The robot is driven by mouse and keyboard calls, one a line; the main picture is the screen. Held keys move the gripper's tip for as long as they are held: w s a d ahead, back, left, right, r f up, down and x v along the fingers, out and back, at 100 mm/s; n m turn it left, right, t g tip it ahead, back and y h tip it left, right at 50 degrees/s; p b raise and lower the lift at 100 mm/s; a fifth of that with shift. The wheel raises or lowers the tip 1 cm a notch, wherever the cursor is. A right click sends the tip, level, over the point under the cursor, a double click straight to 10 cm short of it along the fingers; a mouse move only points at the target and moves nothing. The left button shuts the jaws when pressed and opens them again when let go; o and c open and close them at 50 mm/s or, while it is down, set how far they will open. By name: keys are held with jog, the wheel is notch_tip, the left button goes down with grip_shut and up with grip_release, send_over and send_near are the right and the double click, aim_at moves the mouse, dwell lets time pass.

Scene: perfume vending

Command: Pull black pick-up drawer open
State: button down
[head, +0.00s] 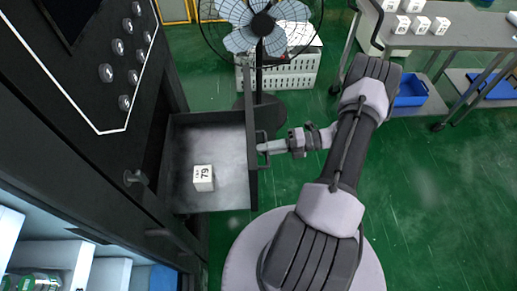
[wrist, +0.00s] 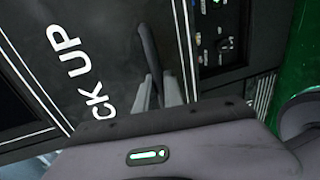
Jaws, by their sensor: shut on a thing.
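The black pick-up drawer (head: 224,140) stands pulled well out from the dark machine in the head view. A small white box marked 79 (head: 203,178) lies inside it. The drawer's outer front faces my arm and carries a dark bar handle (wrist: 148,45); part of "PICK UP" is readable on it in the wrist view. My gripper (head: 264,148) is at that handle, shut on it. Its fingers also show in the wrist view (wrist: 158,92), at the handle's lower part. The fingers hide some of the handle.
The black machine (head: 100,90) with round knobs fills the left. A fan (head: 262,25) stands behind the drawer, with a white crate (head: 285,72) near it. A grey table (head: 460,38) with white boxes is at upper right. Green floor is clear right of my arm.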

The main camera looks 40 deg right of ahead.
jog(key=shift+d, duration=0.1)
jog(key=c, duration=1.5)
grip_release()
jog(key=shift+o, duration=0.2)
jog(key=p+v, duration=0.2)
jog(key=v, duration=1.5)
jog(key=shift+d+p, duration=0.2)
jog(key=shift+p, duration=0.15)
jog(key=shift+s, duration=0.15)
